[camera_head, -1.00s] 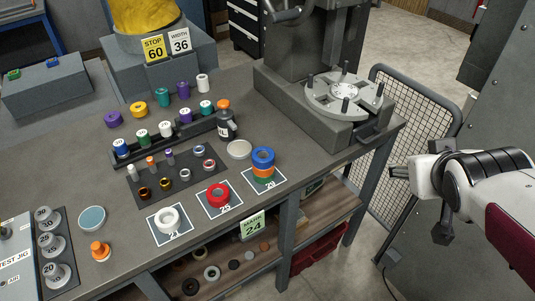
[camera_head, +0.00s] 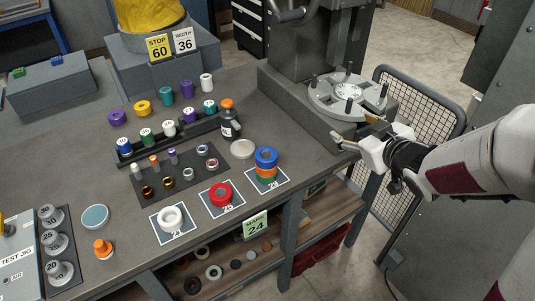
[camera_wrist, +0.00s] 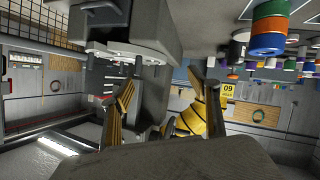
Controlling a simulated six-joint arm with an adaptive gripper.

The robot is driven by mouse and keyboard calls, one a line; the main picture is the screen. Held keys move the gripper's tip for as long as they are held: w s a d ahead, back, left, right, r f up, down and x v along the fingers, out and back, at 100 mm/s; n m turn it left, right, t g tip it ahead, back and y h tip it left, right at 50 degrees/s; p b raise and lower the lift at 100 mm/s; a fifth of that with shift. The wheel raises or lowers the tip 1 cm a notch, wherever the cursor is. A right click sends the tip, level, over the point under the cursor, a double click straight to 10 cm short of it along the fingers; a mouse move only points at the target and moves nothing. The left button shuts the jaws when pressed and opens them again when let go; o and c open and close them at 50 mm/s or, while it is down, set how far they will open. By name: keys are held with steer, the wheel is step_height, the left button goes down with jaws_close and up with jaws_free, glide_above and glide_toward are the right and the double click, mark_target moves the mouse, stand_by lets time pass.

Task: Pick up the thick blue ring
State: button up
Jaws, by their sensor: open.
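The thick blue ring (camera_head: 266,156) lies on top of a stack, over an orange ring (camera_head: 266,172) and a green ring (camera_head: 267,181), on the mat marked 29 (camera_head: 282,182). My gripper (camera_head: 352,133) is open and empty, to the right of the stack and apart from it, near the table's right edge by the press. In the wrist view my two fingers (camera_wrist: 168,88) stand apart with nothing between them. The stack shows upside down at the upper right there, with the blue ring (camera_wrist: 267,43) lowest in the picture.
The grey press base with its round pegged plate (camera_head: 348,95) stands just behind my gripper. A red ring (camera_head: 220,194) and a white ring (camera_head: 171,218) lie on neighbouring mats. A pale round disc (camera_head: 242,149) and a dark bottle (camera_head: 229,121) are near the stack.

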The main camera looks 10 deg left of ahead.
steer(key=a+f+n+g+y, duration=0.2)
steer(key=a+f+n+y, duration=0.1)
steer(key=a+f+y, duration=0.3)
steer(key=n+g+y, duration=0.1)
steer(key=g+y, duration=0.2)
steer(key=y, duration=0.1)
glide_toward(261, 151)
steer(key=shift+w+d+r, duration=0.1)
steer(key=shift+w+d, duration=0.05)
steer(key=shift+w, duration=0.35)
steer(key=shift+w+d+r, duration=0.1)
steer(key=shift+w, duration=0.4)
steer(key=shift+s+a+n+y, duration=0.25)
steer(key=shift+s+n+y, duration=0.05)
steer(key=shift+s, duration=0.2)
steer(key=shift+x, duration=1.3)
steer(key=shift+f, duration=0.15)
steer(key=shift+a+f, duration=0.15)
steer(key=shift+a, duration=0.7)
steer(key=shift+x, duration=1.8)
steer(key=shift+s+f, duration=0.1)
steer(key=shift+f, duration=0.05)
